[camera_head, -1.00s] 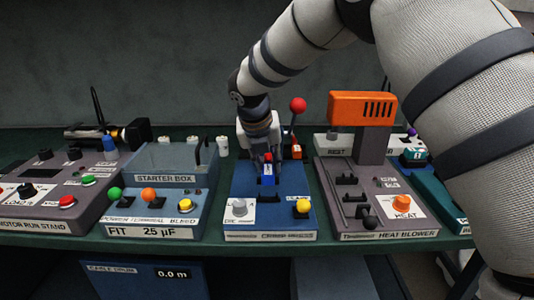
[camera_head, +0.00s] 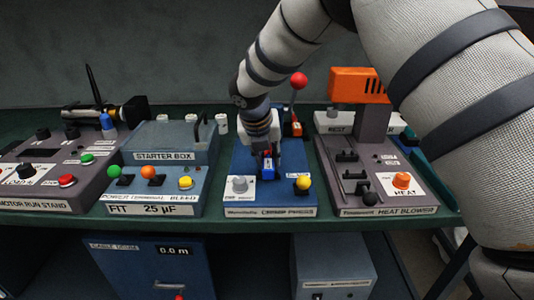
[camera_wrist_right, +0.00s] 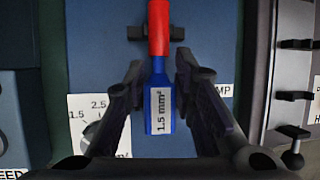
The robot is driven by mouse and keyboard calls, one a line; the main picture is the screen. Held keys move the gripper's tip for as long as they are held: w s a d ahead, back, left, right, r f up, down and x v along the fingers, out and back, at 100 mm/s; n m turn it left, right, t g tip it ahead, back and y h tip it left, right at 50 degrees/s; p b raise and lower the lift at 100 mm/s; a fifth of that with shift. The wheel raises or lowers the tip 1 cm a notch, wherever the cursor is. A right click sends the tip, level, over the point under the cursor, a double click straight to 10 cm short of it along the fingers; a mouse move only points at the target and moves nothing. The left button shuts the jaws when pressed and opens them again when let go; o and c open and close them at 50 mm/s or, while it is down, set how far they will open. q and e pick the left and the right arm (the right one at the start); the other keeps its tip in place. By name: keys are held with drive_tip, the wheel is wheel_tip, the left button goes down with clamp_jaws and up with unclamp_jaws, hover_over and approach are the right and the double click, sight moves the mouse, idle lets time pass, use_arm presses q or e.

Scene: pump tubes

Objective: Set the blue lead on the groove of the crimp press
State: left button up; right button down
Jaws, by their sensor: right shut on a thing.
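The blue lead (camera_wrist_right: 159,108) carries a white "1.5 mm²" label and has a red sleeve (camera_wrist_right: 158,25) at its far end. My right gripper (camera_wrist_right: 159,68) is shut on the lead's narrow blue neck. In the head view the gripper (camera_head: 266,147) points down over the blue crimp press (camera_head: 238,168), with the lead (camera_head: 268,172) under it. In the right wrist view the red sleeve crosses between two sides of a black bracket (camera_wrist_right: 177,33) on the press. I cannot tell whether it rests in it or is above it. My left gripper is out of view.
The press has a grey dial (camera_head: 239,184), a yellow knob (camera_head: 303,183) and a red-ball lever (camera_head: 298,80). The starter box (camera_head: 172,155) stands left and the heat blower (camera_head: 360,95) right, both close. A motor run stand (camera_head: 40,185) is at far left.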

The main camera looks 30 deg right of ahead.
drive_tip(key=c, duration=1.2)
unclamp_jaws()
drive_tip(key=shift+c, duration=0.2)
